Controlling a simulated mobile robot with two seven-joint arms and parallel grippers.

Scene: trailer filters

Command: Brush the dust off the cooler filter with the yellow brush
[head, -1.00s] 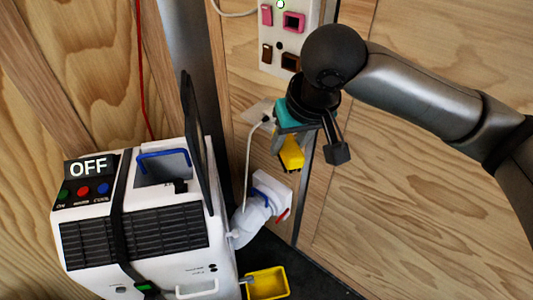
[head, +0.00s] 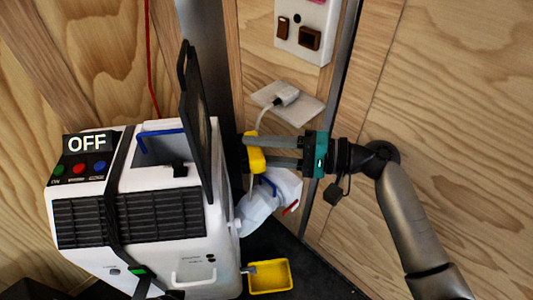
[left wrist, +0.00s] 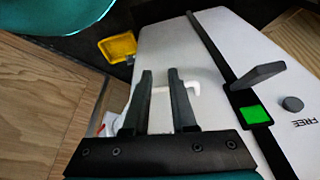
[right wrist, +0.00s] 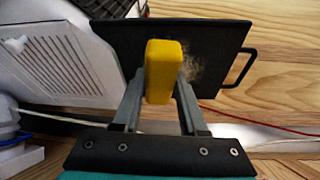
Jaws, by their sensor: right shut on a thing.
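The cooler (head: 165,255) is a white box with an OFF display. The cooler filter (head: 196,125) is a dark panel standing up at its right side. In the right wrist view, the filter (right wrist: 115,45) carries a tan dust patch (right wrist: 193,66). My right gripper (head: 272,152) is shut on the yellow brush (head: 254,155), just right of the filter. The brush (right wrist: 164,65) overlaps the filter beside the dust; I cannot tell whether they touch. Its bristles are hidden. My left gripper (left wrist: 161,75) is open and empty by the cooler's white handle (left wrist: 190,88).
A yellow tray (head: 270,277) sits low at the cooler's right. A white pipe (head: 268,205) is below the right gripper. A plug with a cable (head: 287,95) and a switch panel (head: 310,30) are on the wooden wall. A black strap with a green buckle (left wrist: 252,114) crosses the cooler.

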